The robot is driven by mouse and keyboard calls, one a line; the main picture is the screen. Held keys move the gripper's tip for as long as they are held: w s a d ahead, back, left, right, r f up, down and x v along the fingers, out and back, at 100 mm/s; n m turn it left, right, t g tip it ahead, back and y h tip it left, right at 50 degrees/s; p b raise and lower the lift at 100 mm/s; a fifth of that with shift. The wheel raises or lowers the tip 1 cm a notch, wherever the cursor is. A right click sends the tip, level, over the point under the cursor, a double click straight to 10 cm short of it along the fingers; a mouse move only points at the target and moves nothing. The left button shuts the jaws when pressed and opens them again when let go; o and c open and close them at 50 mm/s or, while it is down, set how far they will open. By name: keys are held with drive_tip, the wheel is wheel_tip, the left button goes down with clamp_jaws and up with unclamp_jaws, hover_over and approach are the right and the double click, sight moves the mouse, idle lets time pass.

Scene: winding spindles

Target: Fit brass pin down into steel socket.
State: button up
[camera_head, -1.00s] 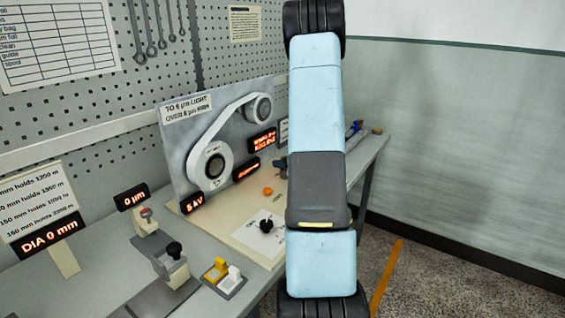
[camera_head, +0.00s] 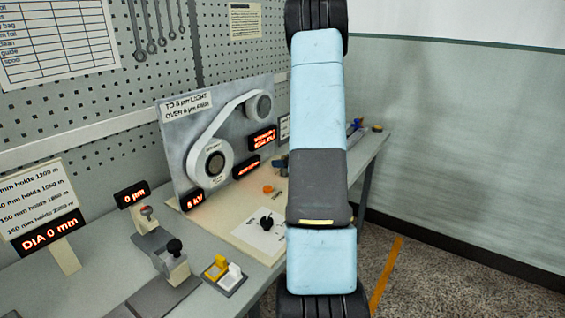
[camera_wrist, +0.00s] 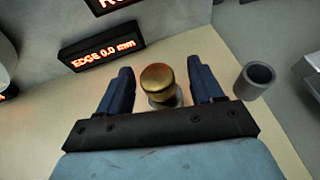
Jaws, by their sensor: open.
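The brass pin (camera_wrist: 157,79), a gold round-headed piece, shows in the wrist view between my gripper's two dark blue fingers. A grey part shows just below its head; I cannot tell whether it is the pin's own or a holder. My gripper (camera_wrist: 160,67) is open, with a gap on both sides of the pin. A grey hollow cylinder, which looks like the steel socket (camera_wrist: 255,80), stands upright to the right of the right finger, its mouth open and empty. In the head view my arm hides the pin and the socket.
A panel with an "EDGE 0.0 mm" display (camera_wrist: 101,54) stands behind the pin in the wrist view. In the head view, a grey winding panel (camera_head: 185,120), a black knob (camera_head: 267,223) and a yellow-and-white switch block (camera_head: 222,274) lie left of my arm.

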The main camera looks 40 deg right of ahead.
drive_tip(key=v, duration=1.2)
drive_tip(key=shift+s, duration=0.25)
